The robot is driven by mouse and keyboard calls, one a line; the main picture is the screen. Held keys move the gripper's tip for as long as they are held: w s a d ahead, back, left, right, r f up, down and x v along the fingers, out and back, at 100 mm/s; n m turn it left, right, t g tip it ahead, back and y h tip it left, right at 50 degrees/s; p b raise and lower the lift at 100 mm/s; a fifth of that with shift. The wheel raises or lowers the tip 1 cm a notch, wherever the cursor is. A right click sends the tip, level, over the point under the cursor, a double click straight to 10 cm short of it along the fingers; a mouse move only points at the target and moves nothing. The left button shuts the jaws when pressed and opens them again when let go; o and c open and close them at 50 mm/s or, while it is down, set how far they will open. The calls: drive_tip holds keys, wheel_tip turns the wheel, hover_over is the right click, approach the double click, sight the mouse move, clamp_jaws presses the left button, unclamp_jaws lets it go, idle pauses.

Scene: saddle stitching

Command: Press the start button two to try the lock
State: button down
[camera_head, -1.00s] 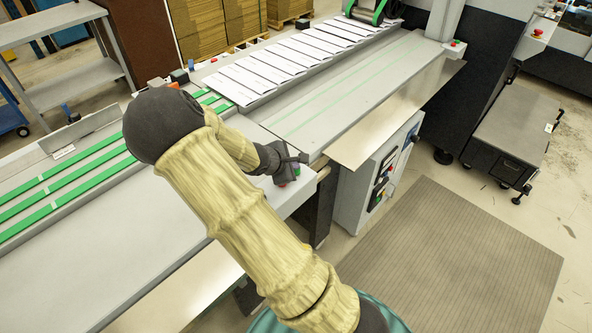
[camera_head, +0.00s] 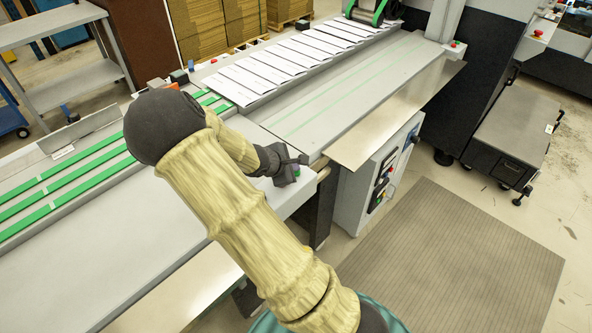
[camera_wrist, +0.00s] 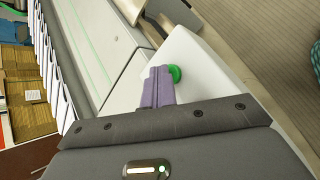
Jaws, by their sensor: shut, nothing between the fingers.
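A green round button (camera_wrist: 175,73) sits on the pale corner of the machine table in the wrist view. It is partly hidden by the purple fingers of my gripper (camera_wrist: 159,72). The fingers are shut together, hold nothing and overlap the button's edge; I cannot tell whether they touch it. In the head view my gripper (camera_head: 289,175) is low over the table's front right corner, with a small bit of green (camera_head: 297,172) beside it. No label or number is readable on the button.
A conveyor with white sheets (camera_head: 285,55) runs to the back. A grey control cabinet (camera_head: 378,180) stands below the table, right of my gripper. Another button box (camera_head: 455,46) is at the far end. A grey mat (camera_head: 460,260) lies on clear floor.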

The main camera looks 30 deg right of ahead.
drive_tip(key=shift+r+p, duration=0.7)
drive_tip(key=shift+r, duration=0.15)
drive_tip(key=shift+r+p, duration=2.15)
drive_tip(key=shift+r, duration=0.45)
drive_tip(key=shift+f, duration=0.1)
